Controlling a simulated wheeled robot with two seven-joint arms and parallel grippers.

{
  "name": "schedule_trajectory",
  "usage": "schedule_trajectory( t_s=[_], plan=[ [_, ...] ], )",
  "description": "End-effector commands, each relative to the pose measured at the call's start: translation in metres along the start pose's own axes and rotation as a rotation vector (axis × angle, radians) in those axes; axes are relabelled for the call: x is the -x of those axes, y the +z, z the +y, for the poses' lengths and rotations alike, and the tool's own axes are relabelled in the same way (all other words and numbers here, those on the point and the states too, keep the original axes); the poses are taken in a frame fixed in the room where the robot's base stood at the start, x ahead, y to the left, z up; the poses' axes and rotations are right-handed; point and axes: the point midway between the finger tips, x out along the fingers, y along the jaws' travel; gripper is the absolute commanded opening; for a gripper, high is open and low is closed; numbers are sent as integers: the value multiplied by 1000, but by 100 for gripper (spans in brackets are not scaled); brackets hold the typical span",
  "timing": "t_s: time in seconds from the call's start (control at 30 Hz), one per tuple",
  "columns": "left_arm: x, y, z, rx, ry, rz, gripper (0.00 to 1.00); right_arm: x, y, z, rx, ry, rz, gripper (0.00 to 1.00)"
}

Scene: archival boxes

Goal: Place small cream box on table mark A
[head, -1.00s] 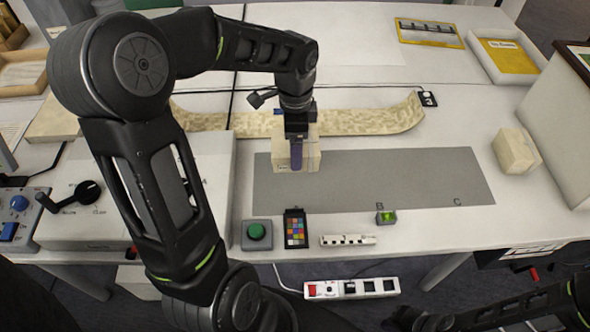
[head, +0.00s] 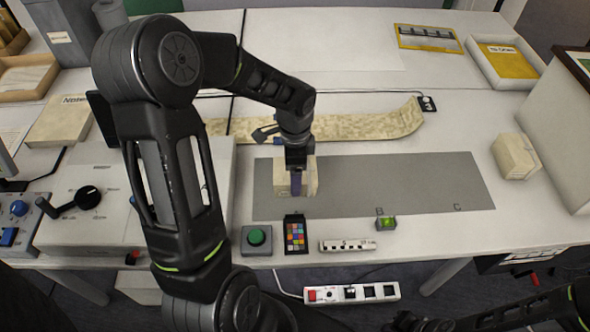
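The small cream box (head: 311,177) is at the left part of the grey mat (head: 420,178) in the head view. My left gripper (head: 296,183) reaches down from above and is shut on the box, with a finger across its near face. Whether the box's underside touches the mat is hard to tell. Mark letter B (head: 379,211) and mark letter C (head: 457,207) show along the mat's front edge. Mark A is not visible. My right gripper (head: 404,320) is at the dark bottom edge, and its fingers cannot be made out.
Another cream box (head: 515,156) stands right of the mat. In front are a green button (head: 256,237), a colour chart (head: 295,234), a white scale block (head: 347,246) and a small green-lit level (head: 386,221). A patterned strip (head: 370,124) lies behind. The mat's middle and right are clear.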

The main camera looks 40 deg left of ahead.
Motion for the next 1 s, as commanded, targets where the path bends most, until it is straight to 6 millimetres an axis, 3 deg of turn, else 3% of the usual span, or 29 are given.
schedule_trajectory(
  t_s=[0.3,0.33,0.5,0.8,1.0],
  plan=[
    [-3,0,-1,0,-2,1,25,-3,0,1,0,0,0,0],
    [-2,0,0,0,-1,0,83,-2,0,1,0,0,0,0],
    [-2,0,0,0,-1,0,97,-2,0,1,0,0,0,0],
    [0,0,0,0,-1,1,100,-1,0,0,0,0,0,0],
    [14,0,-2,0,-5,2,100,0,0,0,0,0,0,0]
  ],
)
